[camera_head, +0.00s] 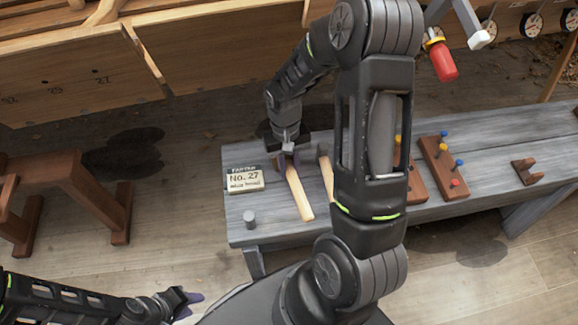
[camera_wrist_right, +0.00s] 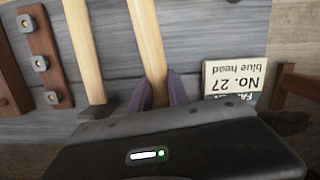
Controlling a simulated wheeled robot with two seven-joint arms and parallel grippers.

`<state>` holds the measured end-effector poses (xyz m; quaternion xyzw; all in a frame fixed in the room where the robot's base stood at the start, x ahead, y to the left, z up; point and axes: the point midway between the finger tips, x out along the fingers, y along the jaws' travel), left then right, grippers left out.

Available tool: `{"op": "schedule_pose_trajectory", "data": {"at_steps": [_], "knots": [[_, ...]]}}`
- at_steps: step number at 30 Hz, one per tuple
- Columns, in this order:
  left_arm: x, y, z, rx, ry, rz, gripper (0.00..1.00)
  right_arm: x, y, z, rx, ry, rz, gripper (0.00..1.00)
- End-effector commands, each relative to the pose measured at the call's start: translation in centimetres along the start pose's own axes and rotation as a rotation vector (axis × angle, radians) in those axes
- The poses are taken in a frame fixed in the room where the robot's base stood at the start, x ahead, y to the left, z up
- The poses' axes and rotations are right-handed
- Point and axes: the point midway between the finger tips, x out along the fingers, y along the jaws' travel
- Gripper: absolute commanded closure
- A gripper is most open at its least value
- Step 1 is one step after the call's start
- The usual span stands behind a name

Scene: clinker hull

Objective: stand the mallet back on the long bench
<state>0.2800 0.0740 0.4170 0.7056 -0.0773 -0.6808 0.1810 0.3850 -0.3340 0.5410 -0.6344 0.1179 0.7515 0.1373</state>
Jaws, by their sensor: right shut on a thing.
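Two pale wooden mallet handles show over the long grey bench (camera_head: 480,140). My right gripper (camera_head: 288,158) is shut on the handle nearer the card, the held mallet (camera_head: 299,195); it also shows between the purple fingers in the right wrist view (camera_wrist_right: 147,45). Its head is hidden by the gripper, and I cannot tell whether it touches the bench. The second handle (camera_head: 326,172) lies beside it, partly behind my arm; it also shows in the right wrist view (camera_wrist_right: 84,50). My left gripper (camera_head: 187,300) is low at left, away from the bench; its jaw opening is unclear.
A card (camera_head: 244,180) reading "No. 27 ... head" is at the bench's left end, "blue head" in the wrist view. A grey peg (camera_head: 249,219) stands near the front corner. Brown racks with coloured pegs (camera_head: 439,168) and a brown bracket (camera_head: 526,171) are to the right.

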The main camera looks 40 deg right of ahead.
Motion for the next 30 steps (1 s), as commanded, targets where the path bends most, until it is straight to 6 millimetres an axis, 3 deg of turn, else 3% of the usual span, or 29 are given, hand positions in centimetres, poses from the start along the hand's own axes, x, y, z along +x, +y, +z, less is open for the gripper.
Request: {"op": "schedule_pose_trajectory", "data": {"at_steps": [10, 11, 20, 30], "knots": [[0.54, -0.21, 0.0, 0.0, 0.0, 0.0, 0.64, 0.75, -0.02, -0.16, 0.0, 0.001, 0.0, 1.0], [0.48, -0.19, 0.0, 0.0, 0.0, 0.0, 0.64, 0.68, -0.02, -0.16, 0.0, 0.001, 0.0, 0.78], [0.45, -0.18, 0.0, 0.0, 0.0, 0.0, 0.64, 0.66, -0.01, -0.14, 0.0, 0.001, 0.0, 0.54], [-0.02, 0.0, 0.0, -0.001, 0.0, 0.0, 0.64, 0.11, -0.01, -0.01, 0.0, 0.0, 0.0, 0.54]]}}
